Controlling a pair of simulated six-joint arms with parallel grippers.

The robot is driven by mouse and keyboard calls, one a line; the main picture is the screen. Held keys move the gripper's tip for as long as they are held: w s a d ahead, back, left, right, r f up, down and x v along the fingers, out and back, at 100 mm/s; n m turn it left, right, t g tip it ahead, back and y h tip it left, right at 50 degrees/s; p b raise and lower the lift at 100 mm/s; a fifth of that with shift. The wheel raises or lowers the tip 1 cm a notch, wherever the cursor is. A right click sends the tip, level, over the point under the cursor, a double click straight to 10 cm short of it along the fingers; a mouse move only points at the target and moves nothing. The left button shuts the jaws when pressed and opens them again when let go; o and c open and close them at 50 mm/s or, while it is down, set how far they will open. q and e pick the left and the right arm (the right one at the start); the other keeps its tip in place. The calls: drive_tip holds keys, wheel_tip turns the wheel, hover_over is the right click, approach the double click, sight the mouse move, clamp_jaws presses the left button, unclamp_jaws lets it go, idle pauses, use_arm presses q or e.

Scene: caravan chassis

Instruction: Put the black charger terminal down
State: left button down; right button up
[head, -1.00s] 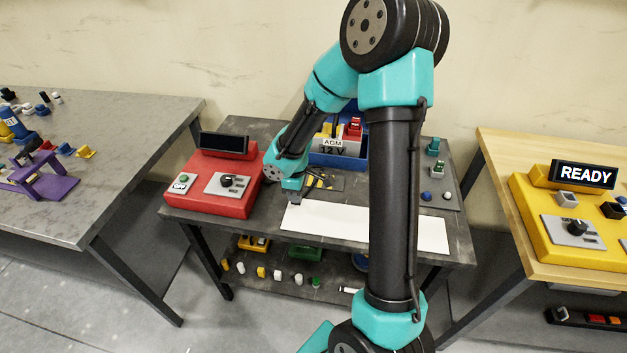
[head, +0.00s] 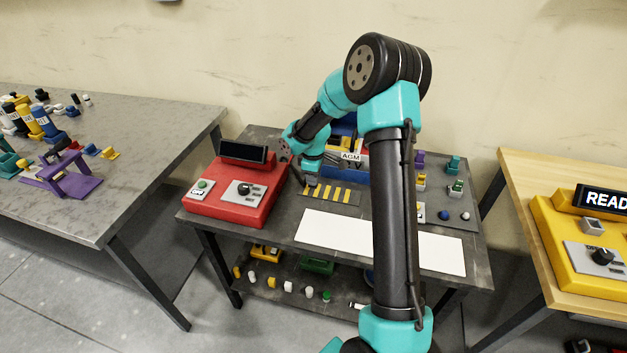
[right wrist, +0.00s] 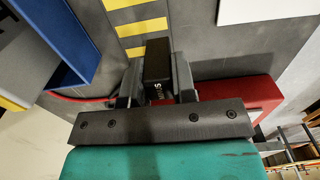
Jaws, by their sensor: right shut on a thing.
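My right gripper (head: 309,183) is low over the table beside the red charger box (head: 228,192). In the right wrist view it is shut on the black charger terminal (right wrist: 157,62), a black block with white lettering that seems to read MINUS. The terminal sits between the two grey fingers, at the end of the yellow-striped pad (right wrist: 140,22). In the head view the striped pad (head: 335,194) lies just right of the gripper, and the terminal is hardly visible. I cannot tell whether the terminal touches the surface. My left gripper is not in view.
The battery labelled AGM (head: 350,157) stands in a blue tray (head: 345,172) behind the pad, partly hidden by my right arm. A bare white panel (head: 325,229) lies in front. A red cable (right wrist: 85,99) runs near the gripper. Small parts stand at the table's right.

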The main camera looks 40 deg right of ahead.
drive_tip(key=shift+w+d+f, duration=0.1)
drive_tip(key=shift+w+d, duration=0.5)
drive_tip(key=shift+d, duration=0.05)
drive_tip(key=shift+w+d, duration=0.2)
drive_tip(key=shift+w, duration=0.05)
drive_tip(key=shift+f, duration=1.8)
drive_tip(key=shift+f, duration=0.1)
drive_tip(key=o, duration=0.9)
drive_tip(key=shift+o, duration=0.2)
wheel_tip(320, 180, up, 12)
